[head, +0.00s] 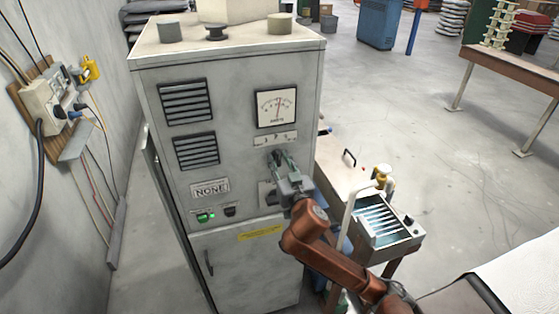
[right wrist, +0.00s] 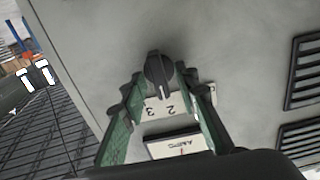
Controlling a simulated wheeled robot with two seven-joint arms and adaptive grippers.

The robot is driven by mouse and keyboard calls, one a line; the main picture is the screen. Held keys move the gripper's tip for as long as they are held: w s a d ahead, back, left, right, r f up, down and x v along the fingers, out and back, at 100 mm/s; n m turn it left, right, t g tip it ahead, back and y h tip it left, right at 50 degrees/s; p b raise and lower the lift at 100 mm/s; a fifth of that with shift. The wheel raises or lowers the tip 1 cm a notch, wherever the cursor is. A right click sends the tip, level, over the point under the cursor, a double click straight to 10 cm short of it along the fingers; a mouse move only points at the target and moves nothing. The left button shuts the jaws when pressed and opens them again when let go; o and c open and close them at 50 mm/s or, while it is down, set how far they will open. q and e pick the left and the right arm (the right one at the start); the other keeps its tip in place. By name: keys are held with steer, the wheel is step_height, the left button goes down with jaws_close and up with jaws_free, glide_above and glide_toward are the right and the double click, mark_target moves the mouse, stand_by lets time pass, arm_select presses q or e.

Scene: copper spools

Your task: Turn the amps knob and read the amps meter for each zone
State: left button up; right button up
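The amps meter (head: 276,108) is a white square dial in a black frame on the grey cabinet's front, its needle near upright. A pale number plate (head: 274,139) is below it. In the right wrist view the dark round amps knob (right wrist: 158,72) sits by the plate (right wrist: 166,110) with 2 and 3 on it. The knob's white mark points toward the 2. The left gripper is not in view.
The grey cabinet (head: 245,180) has vents, a "NONE!" sign (head: 210,189) and a green-lit switch (head: 205,217). A bench (head: 347,178) with a slotted box (head: 380,225) stands to its right. A wall panel (head: 55,103) with cables is at left.

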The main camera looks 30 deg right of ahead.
steer(key=shift+c, duration=0.5)
jaws_close()
steer(key=n+p, duration=0.3)
steer(key=n, duration=0.1)
steer(key=shift+a+r+p, duration=0.1)
steer(key=shift+r+p, duration=0.05)
steer(key=shift+p, duration=0.15)
steer(key=shift+n+p, duration=0.85)
steer(key=shift+n, duration=0.65)
steer(key=shift+a, duration=0.1)
steer(key=shift+o, duration=0.5)
jaws_free()
